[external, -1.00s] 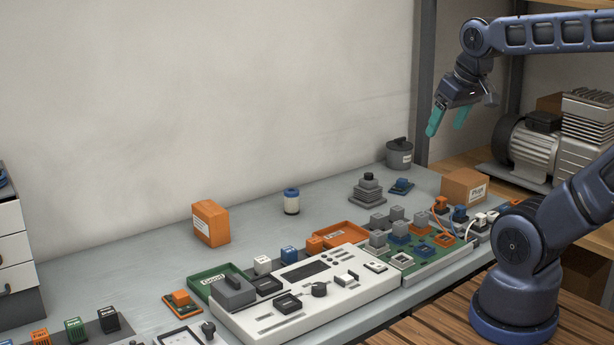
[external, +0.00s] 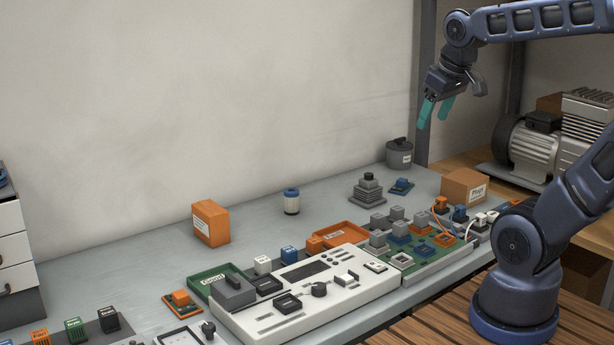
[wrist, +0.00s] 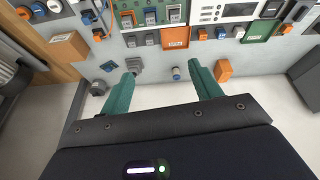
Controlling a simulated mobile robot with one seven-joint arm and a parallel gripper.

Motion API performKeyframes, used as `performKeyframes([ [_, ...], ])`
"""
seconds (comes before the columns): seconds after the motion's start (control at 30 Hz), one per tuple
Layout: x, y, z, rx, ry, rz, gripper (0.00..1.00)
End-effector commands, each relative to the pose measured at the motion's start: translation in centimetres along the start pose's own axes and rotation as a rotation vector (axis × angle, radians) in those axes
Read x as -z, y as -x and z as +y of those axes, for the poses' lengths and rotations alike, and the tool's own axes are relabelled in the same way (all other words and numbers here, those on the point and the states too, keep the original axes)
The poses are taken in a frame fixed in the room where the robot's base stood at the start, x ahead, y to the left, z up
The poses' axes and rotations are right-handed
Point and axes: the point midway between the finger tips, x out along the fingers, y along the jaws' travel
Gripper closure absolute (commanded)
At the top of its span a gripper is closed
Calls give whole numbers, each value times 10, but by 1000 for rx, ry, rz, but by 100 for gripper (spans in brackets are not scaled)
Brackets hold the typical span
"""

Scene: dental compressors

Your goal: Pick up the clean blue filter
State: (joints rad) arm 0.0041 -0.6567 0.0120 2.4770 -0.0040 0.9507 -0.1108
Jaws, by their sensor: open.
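A small white cylinder with a blue top (external: 291,201), which looks like the blue filter, stands upright on the grey bench near the wall. In the wrist view it (wrist: 177,73) shows between my two teal fingers, farther off and nearer the right finger. Whether it is clean is too small to tell. My gripper (external: 436,111) is open and empty, high above the back right end of the bench. It is well to the right of the cylinder and apart from everything. In the wrist view its fingertips (wrist: 163,68) are spread wide.
An orange box (external: 211,223) stands left of the cylinder. A stepped grey block (external: 368,189), a grey pot (external: 399,154) and a cardboard box (external: 464,186) stand to the right. A white panel (external: 300,296), an orange tray (external: 340,235) and a green board (external: 440,259) fill the front.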

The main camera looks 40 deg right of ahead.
Motion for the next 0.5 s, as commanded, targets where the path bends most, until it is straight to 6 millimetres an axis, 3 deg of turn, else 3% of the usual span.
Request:
performKeyframes([
  [0.27, 69, -21, 3, 4, 223, -63, 37],
  [0.5, 126, -51, 5, 21, 418, -112, 37],
])
